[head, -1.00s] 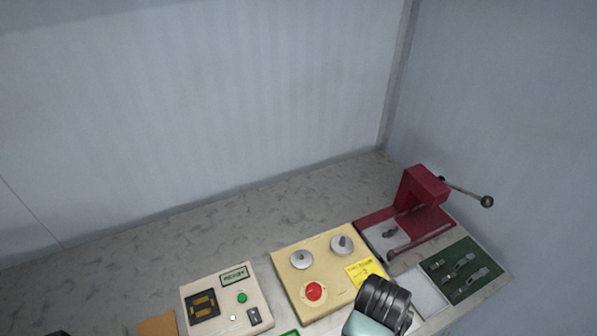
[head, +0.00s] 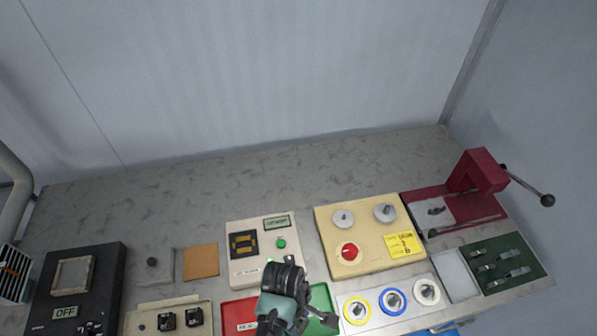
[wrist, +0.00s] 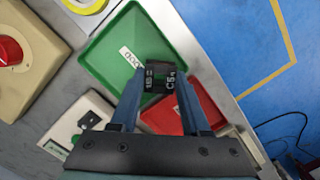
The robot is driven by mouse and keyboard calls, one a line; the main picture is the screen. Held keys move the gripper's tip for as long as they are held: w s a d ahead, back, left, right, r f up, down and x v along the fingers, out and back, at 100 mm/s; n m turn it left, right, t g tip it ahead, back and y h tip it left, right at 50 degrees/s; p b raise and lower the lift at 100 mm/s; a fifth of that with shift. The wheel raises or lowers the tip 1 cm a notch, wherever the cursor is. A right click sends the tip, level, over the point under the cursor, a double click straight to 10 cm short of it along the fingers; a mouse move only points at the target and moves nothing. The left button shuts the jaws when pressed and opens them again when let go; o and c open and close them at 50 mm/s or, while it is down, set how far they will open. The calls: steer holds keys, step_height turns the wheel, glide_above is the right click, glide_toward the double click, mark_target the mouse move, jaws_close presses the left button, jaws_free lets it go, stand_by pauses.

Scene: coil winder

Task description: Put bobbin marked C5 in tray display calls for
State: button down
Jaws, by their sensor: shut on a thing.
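My gripper (wrist: 158,78) is shut on a small black bobbin (wrist: 160,84) with white lettering that includes C5. In the wrist view it is over the green tray (wrist: 105,50), close to the red tray (wrist: 158,122). The green tray has a white label, which seems to read GOOD. In the head view the red tray (head: 232,306) is left of my arm and the green tray (head: 322,294) is right of it. The tester's display (head: 277,223) shows small text I cannot read surely. The bobbin is not clear in the head view.
The cream tester (head: 250,268) stands behind the red tray. A yellow panel with a red button (head: 348,253) is right of it, with ringed spools (head: 393,300) in front. A red lever press (head: 478,172) stands far right, and a black OFF unit (head: 90,275) far left.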

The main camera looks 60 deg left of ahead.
steer(key=shift+f, duration=1.9)
steer(key=shift+f, duration=0.15)
steer(key=c, duration=0.7)
jaws_free()
steer(key=shift+o, duration=0.2)
steer(key=r, duration=0.4)
steer(key=a+r, duration=0.1)
steer(key=r, duration=0.7)
steer(key=shift+s+a+r, duration=0.15)
steer(key=shift+s, duration=0.1)
